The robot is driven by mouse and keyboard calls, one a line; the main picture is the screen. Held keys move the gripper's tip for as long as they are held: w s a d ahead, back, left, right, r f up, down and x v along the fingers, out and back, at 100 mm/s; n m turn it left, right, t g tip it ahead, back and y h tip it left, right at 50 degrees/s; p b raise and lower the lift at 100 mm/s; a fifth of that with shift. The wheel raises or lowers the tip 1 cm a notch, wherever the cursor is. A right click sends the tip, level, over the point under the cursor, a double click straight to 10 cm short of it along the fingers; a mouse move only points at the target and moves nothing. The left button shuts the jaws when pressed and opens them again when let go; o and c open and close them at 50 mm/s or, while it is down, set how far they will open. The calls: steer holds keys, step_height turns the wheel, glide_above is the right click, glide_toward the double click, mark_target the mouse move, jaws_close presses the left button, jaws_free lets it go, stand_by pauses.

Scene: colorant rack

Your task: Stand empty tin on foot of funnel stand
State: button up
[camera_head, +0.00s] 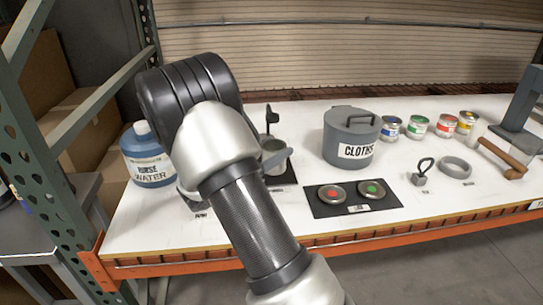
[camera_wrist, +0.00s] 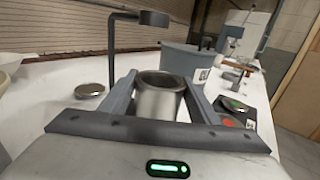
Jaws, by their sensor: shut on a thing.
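The grey metal tin (camera_wrist: 158,98) stands upright between the two fingers of my gripper (camera_wrist: 160,88) in the wrist view. My gripper is shut on it, with one finger on each side. The funnel stand (camera_wrist: 112,50) has a dark post and a top arm ending in a ring, rising just behind the left finger. I cannot tell whether the tin touches the foot.
A grey lidded CLOTHS bin (camera_head: 342,150) stands right of the tin. A black mat (camera_head: 352,208) holds lids with red and green dots. Several paint tins (camera_head: 418,126) stand farther right. A blue RINSE WATER jug (camera_head: 146,165) stands left. A small round dish (camera_wrist: 90,91) lies left of my gripper.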

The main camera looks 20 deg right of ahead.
steer(key=shift+w+d, duration=0.15)
steer(key=shift+w, duration=0.35)
steer(key=shift+w+d, duration=0.15)
steer(key=shift+w, duration=0.35)
steer(key=shift+w+f+b, duration=0.2)
steer(key=shift+f+b, duration=0.1)
steer(key=shift+f, duration=1.45)
steer(key=shift+f, duration=0.15)
steer(key=shift+f, duration=0.15)
steer(key=o, duration=1.1)
